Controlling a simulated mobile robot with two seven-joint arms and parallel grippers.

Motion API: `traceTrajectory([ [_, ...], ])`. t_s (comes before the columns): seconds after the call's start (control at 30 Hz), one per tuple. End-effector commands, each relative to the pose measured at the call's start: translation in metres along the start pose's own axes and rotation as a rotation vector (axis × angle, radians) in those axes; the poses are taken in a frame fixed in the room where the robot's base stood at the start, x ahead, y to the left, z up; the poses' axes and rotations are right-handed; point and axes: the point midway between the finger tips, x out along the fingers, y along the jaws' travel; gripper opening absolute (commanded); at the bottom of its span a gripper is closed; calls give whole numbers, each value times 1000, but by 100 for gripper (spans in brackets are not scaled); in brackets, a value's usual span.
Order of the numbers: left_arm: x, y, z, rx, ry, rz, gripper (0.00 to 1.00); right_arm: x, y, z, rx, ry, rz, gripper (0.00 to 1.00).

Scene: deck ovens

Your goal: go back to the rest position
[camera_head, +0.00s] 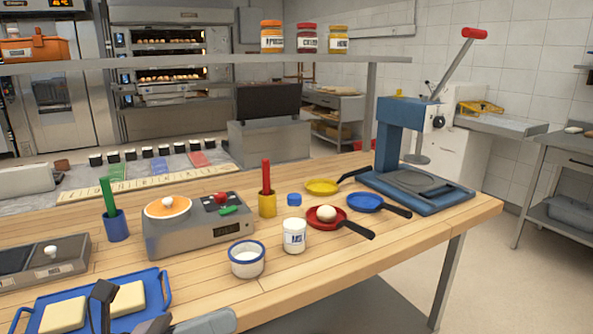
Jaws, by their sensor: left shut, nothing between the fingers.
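My left gripper (104,292) is at the bottom left of the head view, in front of a blue tray (150,277). It is shut with nothing in it. The tray holds two pale slabs, one on the left (64,315) and one on the right (128,298). The gripper overlaps the tray in the picture; I cannot tell whether it touches it. My right gripper is out of view.
The wooden table (300,290) carries a grey scale (190,238), a white cup (246,262), a white jar (294,237), several small pans and a blue press (430,200). A shelf (200,60) with jars spans above. The table's front right is clear.

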Motion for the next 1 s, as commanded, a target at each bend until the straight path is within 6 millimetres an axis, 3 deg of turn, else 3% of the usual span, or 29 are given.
traceTrajectory([
  [0.13, -19, 36, -7, -579, -310, 147, 0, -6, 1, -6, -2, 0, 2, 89],
  [0.27, -54, 74, -40, -1079, -592, 285, 0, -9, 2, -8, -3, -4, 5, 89],
  [0.4, -104, 102, -109, -1600, -928, 441, 0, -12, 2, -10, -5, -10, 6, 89],
  [0.5, -139, 103, -168, -1922, -1176, 545, 0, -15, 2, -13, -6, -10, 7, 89],
  [0.6, -164, 93, -218, -2150, -1382, 622, 0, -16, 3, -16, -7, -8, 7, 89],
  [0.7, -179, 81, -251, -2289, -1526, 672, 0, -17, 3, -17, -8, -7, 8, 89],
  [0.83, -188, 72, -270, -2367, -1617, 701, 0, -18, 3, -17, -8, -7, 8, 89],
  [1.0, -188, 72, -272, -2372, -1623, 702, 0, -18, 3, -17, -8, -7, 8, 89],
])
